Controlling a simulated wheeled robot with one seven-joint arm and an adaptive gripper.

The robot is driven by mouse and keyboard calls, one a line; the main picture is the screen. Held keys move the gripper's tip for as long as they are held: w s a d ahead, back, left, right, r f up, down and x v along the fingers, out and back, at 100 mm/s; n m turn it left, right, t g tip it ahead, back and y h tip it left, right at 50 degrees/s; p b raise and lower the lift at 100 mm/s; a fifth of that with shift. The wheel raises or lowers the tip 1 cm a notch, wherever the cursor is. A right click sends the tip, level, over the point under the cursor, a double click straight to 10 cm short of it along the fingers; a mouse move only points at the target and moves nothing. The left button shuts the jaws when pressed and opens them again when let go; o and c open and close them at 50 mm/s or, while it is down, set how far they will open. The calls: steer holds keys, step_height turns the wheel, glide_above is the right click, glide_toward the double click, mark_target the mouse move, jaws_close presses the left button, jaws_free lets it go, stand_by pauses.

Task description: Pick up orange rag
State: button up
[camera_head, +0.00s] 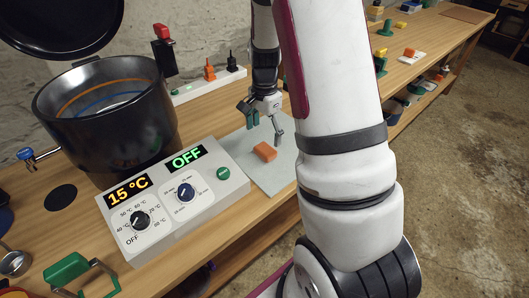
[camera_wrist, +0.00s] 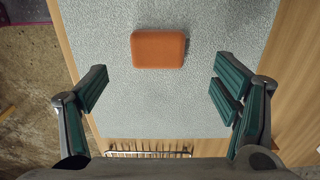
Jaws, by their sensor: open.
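An orange block-like piece, the orange rag (camera_head: 265,152), lies on a light grey mat (camera_head: 268,181) on the wooden bench. In the wrist view the rag (camera_wrist: 158,49) sits near the top centre, with rounded corners. My gripper (camera_head: 264,130) is open and empty above the mat, close to the rag. In the wrist view its green-padded fingers (camera_wrist: 160,88) are spread wide at left and right. The rag lies ahead of the fingertips and apart from them.
A control box (camera_head: 175,197) with dials stands left of the mat. A large black pot (camera_head: 108,108) with an open lid is behind it. A power strip (camera_head: 205,86) runs along the wall. A wire rack (camera_wrist: 150,150) shows below the mat's edge in the wrist view. The mat around the rag is clear.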

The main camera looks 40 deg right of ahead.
mark_target(265, 148)
steer(key=shift+s+f, duration=0.15)
steer(key=shift+f, duration=3.25)
steer(key=shift+c, duration=0.3)
steer(key=c, duration=1)
